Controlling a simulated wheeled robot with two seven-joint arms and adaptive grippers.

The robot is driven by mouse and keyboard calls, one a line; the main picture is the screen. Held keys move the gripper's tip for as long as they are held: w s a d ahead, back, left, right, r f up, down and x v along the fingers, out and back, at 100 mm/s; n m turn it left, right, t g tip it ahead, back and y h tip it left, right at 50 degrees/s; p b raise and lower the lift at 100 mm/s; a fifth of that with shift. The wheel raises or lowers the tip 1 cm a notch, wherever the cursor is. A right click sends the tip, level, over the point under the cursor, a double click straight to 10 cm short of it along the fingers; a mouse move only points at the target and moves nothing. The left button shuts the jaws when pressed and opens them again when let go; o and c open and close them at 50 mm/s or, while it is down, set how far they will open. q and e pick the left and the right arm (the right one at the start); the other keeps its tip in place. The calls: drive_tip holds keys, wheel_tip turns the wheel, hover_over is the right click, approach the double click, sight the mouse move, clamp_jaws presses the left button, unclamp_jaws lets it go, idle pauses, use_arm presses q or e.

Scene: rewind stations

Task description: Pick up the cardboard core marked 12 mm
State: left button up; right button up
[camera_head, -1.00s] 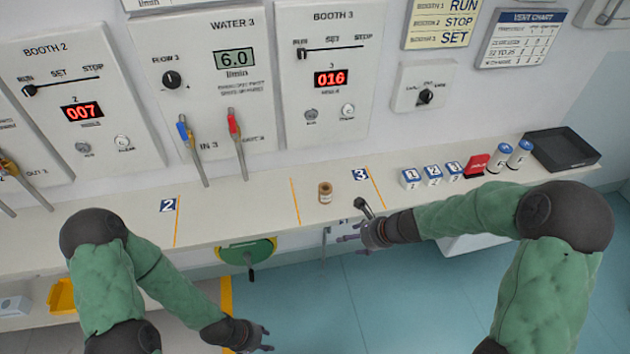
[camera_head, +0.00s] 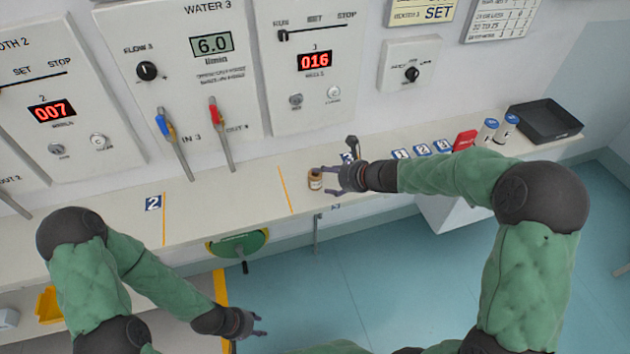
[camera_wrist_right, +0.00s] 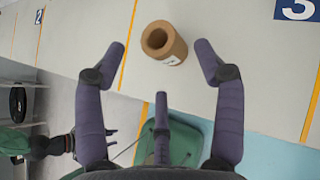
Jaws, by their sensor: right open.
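The brown cardboard core (camera_head: 315,180) stands upright on the counter between the orange lines at station 3. In the right wrist view the core (camera_wrist_right: 165,44) shows its hollow top and a white label, whose print is too small to read. My right gripper (camera_head: 330,179) is open beside the core, on its right in the head view. In the wrist view its fingertips (camera_wrist_right: 160,50) lie on either side of the core with gaps to both. My left gripper (camera_head: 254,325) is low at the front, away from the counter; its fingers look apart and empty.
The counter (camera_head: 230,195) is bare left of the core. Blue-marked boxes (camera_head: 422,150), a red item (camera_head: 465,140), white bottles (camera_head: 497,130) and a black tray (camera_head: 545,122) stand to the right.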

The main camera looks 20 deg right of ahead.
sight(321, 177)
drive_tip(key=b+x, duration=0.2)
drive_tip(key=x, duration=0.3)
drive_tip(key=shift+d+f, duration=0.1)
drive_tip(key=shift+d, duration=0.05)
drive_tip(key=c, duration=1)
drive_tip(key=shift+o, duration=0.2)
